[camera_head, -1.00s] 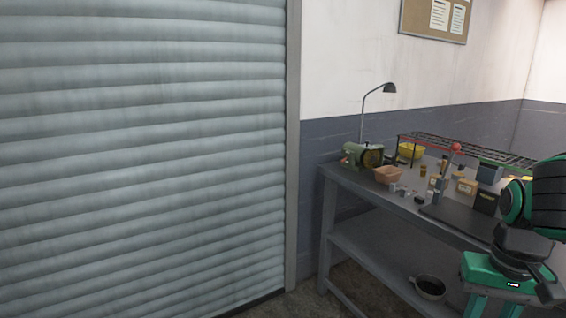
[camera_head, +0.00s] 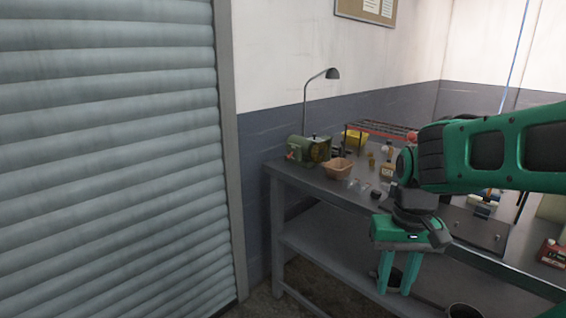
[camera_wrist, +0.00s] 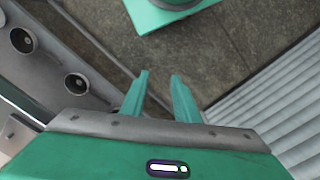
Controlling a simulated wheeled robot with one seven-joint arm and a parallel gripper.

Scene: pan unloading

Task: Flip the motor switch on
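The green motor unit (camera_head: 310,150) stands on the far left end of the workbench (camera_head: 268,168), below a desk lamp. A small reddish spot shows on its left side, but the switch is too small to make out. My gripper (camera_head: 396,284) hangs pointing down in front of the bench, to the right of the motor and apart from it. Its two green fingers are spread with a clear gap and nothing between them. The wrist view also shows my gripper (camera_wrist: 160,76) open and empty above the floor. The motor is not in the wrist view.
A grey roller shutter (camera_head: 110,160) fills the left. A tan bowl (camera_head: 338,169), a yellow bowl (camera_head: 357,140), a desk lamp (camera_head: 305,100) and small items stand on the bench. Dark pots (camera_wrist: 76,84) are on the lower shelf. The floor (camera_wrist: 215,55) before the bench shows free room.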

